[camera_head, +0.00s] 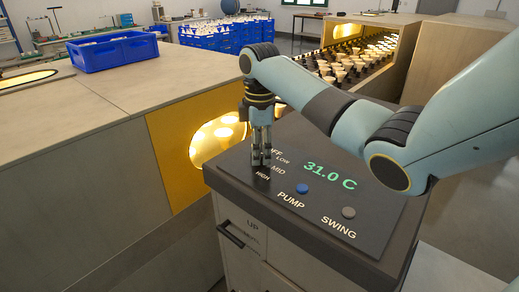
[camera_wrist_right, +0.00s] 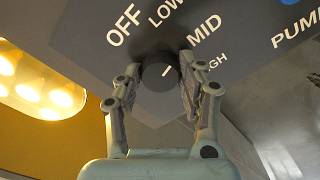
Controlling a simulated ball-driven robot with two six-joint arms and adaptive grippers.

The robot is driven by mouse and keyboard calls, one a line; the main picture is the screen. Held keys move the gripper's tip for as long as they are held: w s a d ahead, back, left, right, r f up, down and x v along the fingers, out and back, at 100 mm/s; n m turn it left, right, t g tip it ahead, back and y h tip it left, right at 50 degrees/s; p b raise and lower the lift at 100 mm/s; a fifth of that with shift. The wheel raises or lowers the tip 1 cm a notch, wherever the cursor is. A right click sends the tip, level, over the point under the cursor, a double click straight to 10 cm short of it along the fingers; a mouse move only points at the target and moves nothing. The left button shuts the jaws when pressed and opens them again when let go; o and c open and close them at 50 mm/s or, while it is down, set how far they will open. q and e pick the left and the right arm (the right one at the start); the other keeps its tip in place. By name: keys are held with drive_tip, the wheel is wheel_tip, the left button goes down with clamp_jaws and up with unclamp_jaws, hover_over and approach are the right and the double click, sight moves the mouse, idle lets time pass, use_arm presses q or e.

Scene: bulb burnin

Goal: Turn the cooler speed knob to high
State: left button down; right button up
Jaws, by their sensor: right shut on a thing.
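The cooler's control panel (camera_head: 372,222) is a dark top with the labels OFF, LOW, MID and HIGH around the speed knob, and a green 31.0 C readout (camera_head: 330,176). In the head view the gripper hides the knob. My left gripper is not in view.
A blue PUMP button (camera_head: 302,188) and a grey SWING button (camera_head: 348,212) sit on the panel to the right of the knob. A yellow burn-in housing (camera_head: 170,150) with lit bulbs stands just left. A blue crate (camera_head: 115,52) rests on the bench behind.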

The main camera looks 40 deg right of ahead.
drive_tip(key=m, duration=0.6)
drive_tip(key=shift+m, duration=0.3)
drive_tip(key=m, duration=0.5)
drive_tip(key=shift+m, duration=0.3)
drive_tip(key=o, duration=1.2)
drive_tip(key=shift+a, duration=0.1)
wheel_tip(320, 180, up, 8)
drive_tip(key=shift+f, duration=0.2)
drive_tip(key=shift+s+f, duration=0.1)
